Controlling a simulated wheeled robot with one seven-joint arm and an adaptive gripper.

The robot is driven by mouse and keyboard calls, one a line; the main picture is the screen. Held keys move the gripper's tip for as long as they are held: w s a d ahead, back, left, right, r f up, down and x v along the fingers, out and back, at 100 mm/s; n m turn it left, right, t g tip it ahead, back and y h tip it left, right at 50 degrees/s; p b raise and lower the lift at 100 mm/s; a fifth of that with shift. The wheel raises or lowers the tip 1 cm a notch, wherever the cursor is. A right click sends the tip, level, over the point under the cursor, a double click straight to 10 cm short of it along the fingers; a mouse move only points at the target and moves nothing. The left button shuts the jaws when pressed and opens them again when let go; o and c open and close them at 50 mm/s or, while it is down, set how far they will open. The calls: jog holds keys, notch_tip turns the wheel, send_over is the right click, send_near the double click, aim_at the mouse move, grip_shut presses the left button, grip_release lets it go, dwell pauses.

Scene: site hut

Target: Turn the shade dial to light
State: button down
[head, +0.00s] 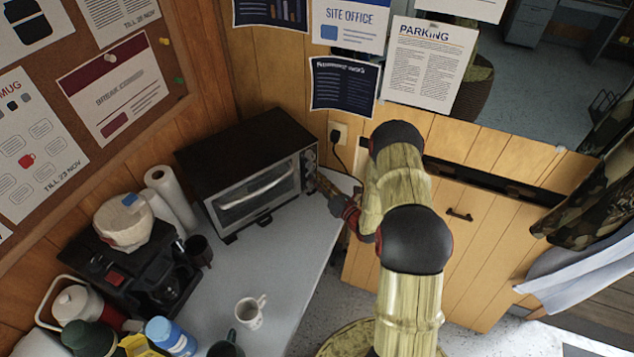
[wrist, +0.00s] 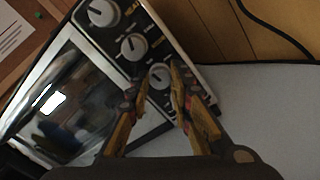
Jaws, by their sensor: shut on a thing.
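The toaster oven (head: 250,150) stands on the grey counter, with its glass door and its control panel on the right. The wrist view shows three round dials in a row on that panel: a top dial (wrist: 103,13), a middle dial (wrist: 133,46) and a bottom dial (wrist: 158,76). Their small labels are too blurred to read. My gripper (wrist: 176,76) is at the bottom dial, its two fingers shut on it and partly hiding it. In the head view my gripper (head: 326,186) reaches the panel's lower part from the right. The bottom dial's setting cannot be read.
A paper towel roll (head: 170,198), a coffee machine (head: 130,270), a dark mug (head: 198,251) and a white mug (head: 250,312) stand left of and in front of the oven. A black cord (head: 338,150) hangs from the wall socket behind. The counter right of the oven is clear.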

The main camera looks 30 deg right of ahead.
jog(key=n+b, duration=0.4)
jog(key=n, duration=0.6)
jog(key=shift+a+b, duration=0.1)
jog(key=shift+b, duration=0.25)
jog(key=shift+n, duration=0.3)
jog(key=c, duration=1.6)
grip_release()
jog(key=shift+s, duration=0.1)
jog(key=s, duration=0.4)
jog(key=s+d, duration=0.1)
jog(key=s, duration=0.2)
jog(key=s+d, duration=0.1)
jog(key=s, duration=0.3)
jog(key=shift+s, duration=0.35)
